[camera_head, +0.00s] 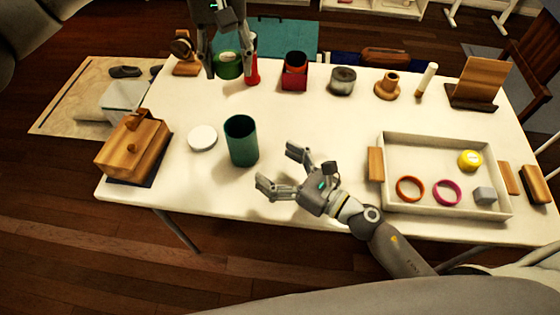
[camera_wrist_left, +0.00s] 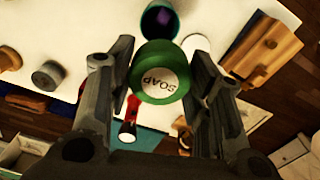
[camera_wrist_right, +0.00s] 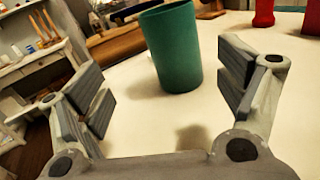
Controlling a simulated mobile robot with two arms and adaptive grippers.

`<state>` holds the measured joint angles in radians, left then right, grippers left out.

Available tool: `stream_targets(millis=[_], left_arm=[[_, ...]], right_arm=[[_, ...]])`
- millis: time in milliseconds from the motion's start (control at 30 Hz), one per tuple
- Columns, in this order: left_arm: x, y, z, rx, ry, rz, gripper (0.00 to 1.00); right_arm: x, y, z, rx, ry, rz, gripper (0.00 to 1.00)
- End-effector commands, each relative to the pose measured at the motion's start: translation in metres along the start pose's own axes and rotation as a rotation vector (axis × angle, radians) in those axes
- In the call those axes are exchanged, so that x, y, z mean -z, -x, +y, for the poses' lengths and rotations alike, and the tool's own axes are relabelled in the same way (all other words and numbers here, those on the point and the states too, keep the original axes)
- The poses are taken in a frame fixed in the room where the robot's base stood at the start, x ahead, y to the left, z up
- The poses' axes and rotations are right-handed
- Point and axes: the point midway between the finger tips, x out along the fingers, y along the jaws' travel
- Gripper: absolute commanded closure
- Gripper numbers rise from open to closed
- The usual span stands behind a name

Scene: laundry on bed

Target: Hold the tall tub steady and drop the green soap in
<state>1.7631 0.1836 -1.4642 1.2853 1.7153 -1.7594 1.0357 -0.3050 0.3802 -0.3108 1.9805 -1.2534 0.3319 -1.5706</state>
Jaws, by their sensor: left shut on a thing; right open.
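The tall green tub (camera_head: 241,145) stands upright and open-topped on the white table. My left gripper (camera_head: 222,72) is at the far side of the table, shut on the round green soap (camera_head: 229,66). In the left wrist view the soap (camera_wrist_left: 158,72) shows its SOAP label between the fingers, and the tub (camera_wrist_left: 148,24) lies beyond with something purple inside. My right gripper (camera_head: 279,168) is open and empty, right of the tub. In the right wrist view the tub (camera_wrist_right: 172,48) stands ahead of the spread fingers, apart from them.
A white lid (camera_head: 202,138) lies left of the tub, near a wooden box (camera_head: 132,150). A red bottle (camera_head: 252,72) stands close to the left gripper, and a red container (camera_head: 294,72) is at the back. A white tray (camera_head: 400,207) with rings is at the right.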

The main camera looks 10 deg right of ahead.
Motion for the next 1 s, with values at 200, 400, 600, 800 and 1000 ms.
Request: stream_targets(millis=[200,400,600,800,1000], left_arm=[[0.0,0.0,0.0,0.0,0.0,0.0,0.78],[0.0,0.0,0.0,0.0,0.0,0.0,0.78],[0.0,0.0,0.0,0.0,0.0,0.0,0.78],[0.0,0.0,0.0,0.0,0.0,0.0,0.78],[0.0,0.0,0.0,0.0,0.0,0.0,0.78]], right_arm=[[0.008,-0.007,-0.015,0.029,0.073,0.012,0.11],[0.007,-0.032,-0.015,0.028,0.075,0.011,0.11],[0.007,-0.066,-0.016,0.027,0.073,0.011,0.11],[0.008,-0.099,-0.017,0.029,0.07,0.011,0.11],[0.009,-0.118,-0.018,0.029,0.068,0.013,0.11]])
